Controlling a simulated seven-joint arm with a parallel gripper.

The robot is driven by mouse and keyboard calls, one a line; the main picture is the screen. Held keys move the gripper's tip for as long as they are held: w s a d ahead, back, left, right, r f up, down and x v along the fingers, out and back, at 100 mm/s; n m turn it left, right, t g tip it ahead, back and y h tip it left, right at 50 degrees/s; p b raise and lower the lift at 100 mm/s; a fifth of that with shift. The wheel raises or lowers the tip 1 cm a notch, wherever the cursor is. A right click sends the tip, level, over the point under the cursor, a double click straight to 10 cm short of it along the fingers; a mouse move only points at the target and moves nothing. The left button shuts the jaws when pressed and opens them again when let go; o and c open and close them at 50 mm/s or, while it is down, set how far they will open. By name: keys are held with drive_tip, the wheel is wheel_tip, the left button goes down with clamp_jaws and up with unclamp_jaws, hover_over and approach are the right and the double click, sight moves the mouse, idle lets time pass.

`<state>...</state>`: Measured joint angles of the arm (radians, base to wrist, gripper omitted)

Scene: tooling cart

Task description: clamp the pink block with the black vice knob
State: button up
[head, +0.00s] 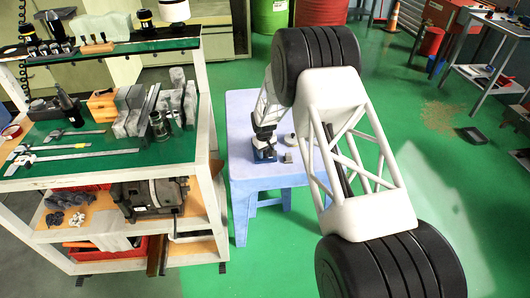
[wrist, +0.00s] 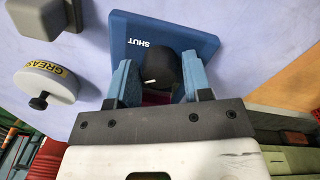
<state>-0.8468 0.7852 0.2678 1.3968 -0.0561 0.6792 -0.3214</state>
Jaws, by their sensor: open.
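The black vice knob (wrist: 162,71), with a white pointer mark, sits on a blue vice base (wrist: 140,25) lettered SHUT. My gripper (wrist: 161,75) is open, its two blue fingers on either side of the knob. I cannot tell whether either finger touches it. A thin pink strip, perhaps the pink block (wrist: 155,100), shows below the knob between the fingers. Most of it is hidden by the gripper. In the head view my gripper (head: 264,134) is over the blue vice on the small pale blue table (head: 245,175), and the knob and block cannot be made out.
A round tin marked GREASE (wrist: 52,82) and a grey block (wrist: 45,15) stand on the table beside the vice. A tool cart (head: 205,130) with calipers and metal blocks stands to the left. Green floor is open to the right.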

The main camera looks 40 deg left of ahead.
drive_tip(key=c, duration=0.7)
drive_tip(key=shift+o, duration=0.2)
drive_tip(key=m, duration=0.7)
drive_tip(key=shift+m, duration=0.3)
drive_tip(key=o, duration=0.7)
drive_tip(key=shift+c, duration=0.2)
